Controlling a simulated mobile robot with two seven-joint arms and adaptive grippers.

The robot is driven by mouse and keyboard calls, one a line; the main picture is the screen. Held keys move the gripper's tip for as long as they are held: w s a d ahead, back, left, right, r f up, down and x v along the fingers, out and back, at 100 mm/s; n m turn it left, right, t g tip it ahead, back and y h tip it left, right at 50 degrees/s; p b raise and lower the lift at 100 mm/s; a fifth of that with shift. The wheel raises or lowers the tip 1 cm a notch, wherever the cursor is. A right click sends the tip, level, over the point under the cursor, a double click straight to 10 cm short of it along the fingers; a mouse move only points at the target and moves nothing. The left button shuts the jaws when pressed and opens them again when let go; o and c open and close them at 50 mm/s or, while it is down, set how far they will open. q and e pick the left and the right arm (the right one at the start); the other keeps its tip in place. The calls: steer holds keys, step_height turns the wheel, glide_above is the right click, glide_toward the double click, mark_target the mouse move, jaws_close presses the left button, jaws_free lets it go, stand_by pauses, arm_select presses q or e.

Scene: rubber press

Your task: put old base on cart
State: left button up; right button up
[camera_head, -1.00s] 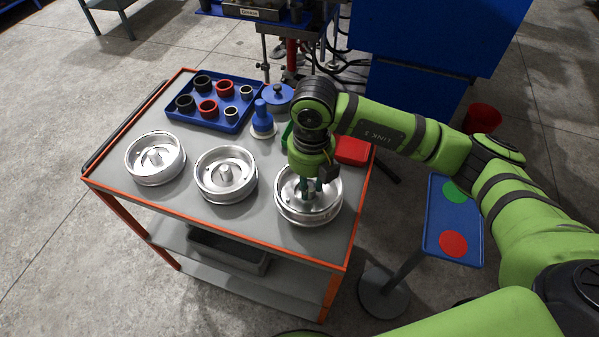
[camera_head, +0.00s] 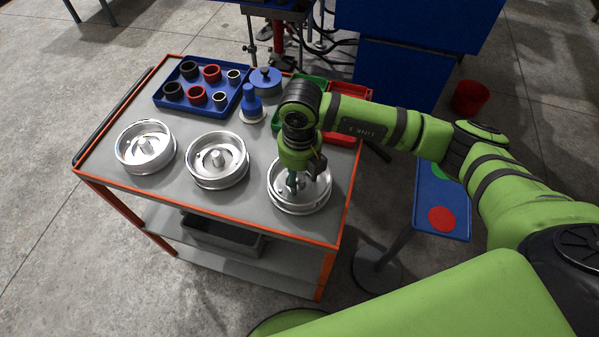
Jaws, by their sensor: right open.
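Three round silver metal bases are on the grey cart top (camera_head: 120,197): a left base (camera_head: 132,160), a middle base (camera_head: 203,176) and a right base (camera_head: 318,198). They stand in a row along the near edge. My right gripper (camera_head: 293,187) points down over the centre of the right base, with its fingers inside the rim around the middle. It is open. The gripper and wrist hide part of that base, and I cannot tell whether the fingers touch it. My left gripper is not in view.
A blue tray (camera_head: 205,107) with several black, red and white rings stands at the cart's back left. A blue plunger-like part (camera_head: 251,103), a blue lidded part (camera_head: 265,80) and green and red bins stand behind my wrist. A blue button stand (camera_head: 428,190) is right of the cart.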

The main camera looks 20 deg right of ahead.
mark_target(300, 177)
steer(key=shift+r, duration=0.1)
step_height(300, 177, up, 12)
steer(key=b, duration=0.2)
